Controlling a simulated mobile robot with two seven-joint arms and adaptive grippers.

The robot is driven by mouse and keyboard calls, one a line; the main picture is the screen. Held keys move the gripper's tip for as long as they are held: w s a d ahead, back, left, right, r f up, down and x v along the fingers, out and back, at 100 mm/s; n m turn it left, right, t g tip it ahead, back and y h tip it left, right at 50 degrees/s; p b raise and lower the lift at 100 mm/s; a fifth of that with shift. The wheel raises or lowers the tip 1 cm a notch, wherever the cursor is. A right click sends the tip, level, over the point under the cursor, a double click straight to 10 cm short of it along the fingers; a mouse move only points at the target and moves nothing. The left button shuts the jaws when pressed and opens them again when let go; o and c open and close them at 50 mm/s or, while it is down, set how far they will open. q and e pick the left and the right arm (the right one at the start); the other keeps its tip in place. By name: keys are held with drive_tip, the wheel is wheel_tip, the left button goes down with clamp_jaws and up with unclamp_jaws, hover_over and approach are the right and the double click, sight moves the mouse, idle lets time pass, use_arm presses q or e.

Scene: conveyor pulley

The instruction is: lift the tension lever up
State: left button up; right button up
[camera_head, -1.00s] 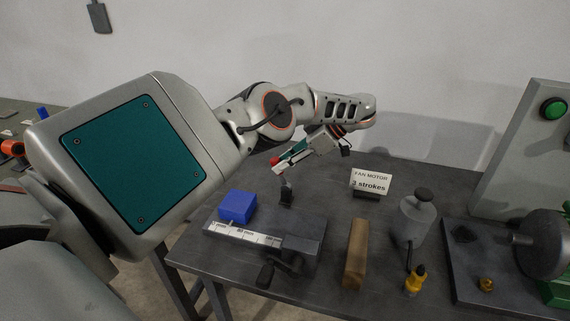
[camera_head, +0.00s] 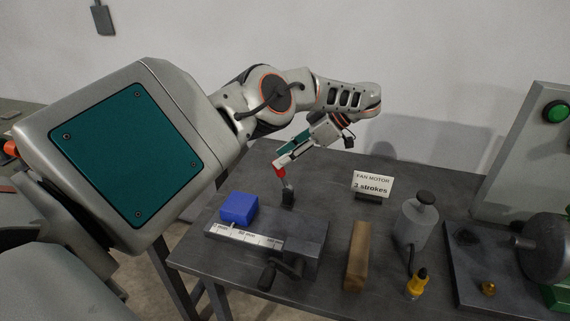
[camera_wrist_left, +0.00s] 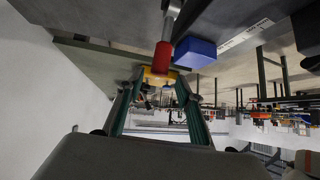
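The tension lever (camera_head: 280,172) has a red grip on a thin grey rod, which rises tilted from a dark foot on the table. In the left wrist view the lever's red grip (camera_wrist_left: 162,60) points toward my gripper, roughly in line with the space between the fingers. My left gripper (camera_head: 284,163) is right at the red grip in the head view. Its teal fingers (camera_wrist_left: 160,82) show apart, with a gap wider than the grip; firm contact cannot be told. Part of the grip is covered by the fingers in the head view. My right gripper is not in view.
A blue block (camera_head: 239,208) and a scaled slide with a crank (camera_head: 270,275) stand in front of the lever.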

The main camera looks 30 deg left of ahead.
use_arm(q)
wheel_tip(320, 180, up, 6)
drive_tip(key=shift+r, duration=0.2)
idle(0.6)
